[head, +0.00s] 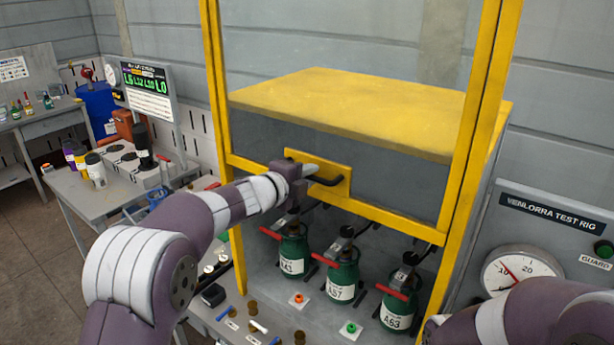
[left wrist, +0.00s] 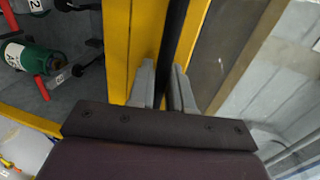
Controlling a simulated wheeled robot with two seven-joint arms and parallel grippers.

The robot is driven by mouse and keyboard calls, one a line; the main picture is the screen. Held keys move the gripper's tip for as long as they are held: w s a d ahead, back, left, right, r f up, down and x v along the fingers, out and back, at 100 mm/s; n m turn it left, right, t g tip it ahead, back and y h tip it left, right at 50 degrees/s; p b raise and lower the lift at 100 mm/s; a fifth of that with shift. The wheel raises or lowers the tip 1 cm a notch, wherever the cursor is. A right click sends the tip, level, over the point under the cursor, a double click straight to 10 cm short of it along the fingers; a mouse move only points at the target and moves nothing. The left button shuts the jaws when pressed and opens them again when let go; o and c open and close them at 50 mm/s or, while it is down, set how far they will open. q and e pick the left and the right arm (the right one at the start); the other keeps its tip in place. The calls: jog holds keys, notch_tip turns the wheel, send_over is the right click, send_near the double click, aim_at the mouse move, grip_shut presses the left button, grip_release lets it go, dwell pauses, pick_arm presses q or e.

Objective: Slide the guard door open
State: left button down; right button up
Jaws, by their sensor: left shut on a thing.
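The guard door (head: 385,222) is a clear panel in a yellow frame at the front of the test rig. Its lower yellow bar stands above the green cylinders, with a gap below it. A yellow plate (head: 339,171) on the door carries a black handle (head: 328,181). My left gripper (head: 312,171) is at this plate, shut on the handle. In the left wrist view the black handle bar (left wrist: 178,40) runs between the grey fingers of my left gripper (left wrist: 170,85), beside the yellow plate (left wrist: 145,45). My right gripper is out of view.
Green cylinders (head: 342,278) with red levers stand under the door's lower bar. A gauge panel (head: 522,262) is at the right. A side table (head: 110,190) with bottles and a display (head: 148,85) stands at the left. Small parts lie on the front bench (head: 235,318).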

pick_arm(q)
jog(key=c, duration=1.2)
grip_release()
jog(key=shift+s+a, duration=0.1)
jog(key=b+v, duration=0.4)
jog(key=v, duration=0.8)
jog(key=shift+s+a, duration=0.1)
jog(key=shift+s, duration=0.1)
